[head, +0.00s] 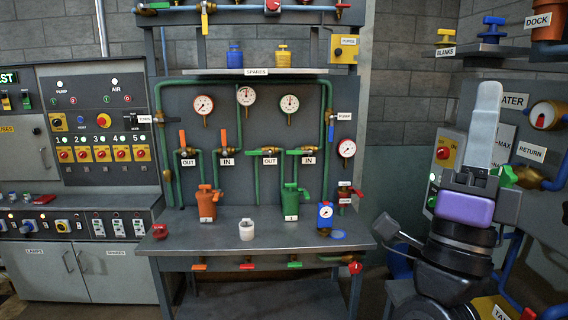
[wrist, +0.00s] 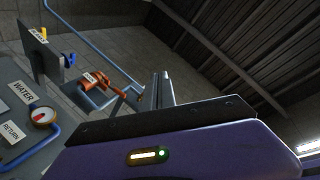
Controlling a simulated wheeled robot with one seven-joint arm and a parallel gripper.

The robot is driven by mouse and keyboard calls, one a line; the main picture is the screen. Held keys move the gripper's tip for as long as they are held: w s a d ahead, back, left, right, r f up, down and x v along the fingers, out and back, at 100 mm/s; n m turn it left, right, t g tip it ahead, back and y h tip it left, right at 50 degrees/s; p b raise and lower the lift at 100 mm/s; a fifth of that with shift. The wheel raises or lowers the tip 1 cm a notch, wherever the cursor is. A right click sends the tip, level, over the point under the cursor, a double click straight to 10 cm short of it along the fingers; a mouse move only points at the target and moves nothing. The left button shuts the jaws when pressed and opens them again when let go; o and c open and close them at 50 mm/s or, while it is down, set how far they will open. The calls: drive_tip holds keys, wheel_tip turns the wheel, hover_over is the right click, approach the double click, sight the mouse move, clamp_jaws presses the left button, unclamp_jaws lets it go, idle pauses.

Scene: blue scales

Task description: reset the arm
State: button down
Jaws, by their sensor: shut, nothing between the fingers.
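My gripper (head: 488,88) is at the right of the head view. Its pale fingers point up and are shut with nothing between them. A purple band shows on my wrist below the fingers. In the wrist view the fingers of my gripper (wrist: 162,82) stand up beyond a dark bar, against the wall and ceiling. The gripper is raised in front of the right-hand panel (head: 508,125) and apart from the bench (head: 280,240). It hides part of that panel.
Gauges and green pipes cover the board behind. A switch panel (head: 95,110) stands left. A red-orange dock piece (head: 548,27) is upper right.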

drive_tip(key=s+a+f+n+y, duration=0.2)
drive_tip(key=s+f+n+y, duration=0.1)
drive_tip(key=f+n+y, duration=0.6)
drive_tip(key=s+a+f+n+y, duration=0.1)
drive_tip(key=s+f+n+y, duration=0.1)
drive_tip(key=f+n+y, duration=0.6)
drive_tip(key=s+a+f+n+y, duration=0.25)
drive_tip(key=f+n+y, duration=0.35)
drive_tip(key=f, duration=0.6)
drive_tip(key=s+f+g+h, duration=0.1)
drive_tip(key=s+f+g, duration=0.3)
drive_tip(key=s+f, duration=0.5)
drive_tip(key=s+f+n+g+h, duration=0.1)
drive_tip(key=s+f+g+h, duration=0.1)
drive_tip(key=s+f+g, duration=0.3)
drive_tip(key=s+d+f, duration=0.1)
drive_tip(key=s+f, duration=0.3)
drive_tip(key=s, duration=0.5)
drive_tip(key=shift+s+f, duration=0.25)
drive_tip(key=shift+f, duration=0.15)
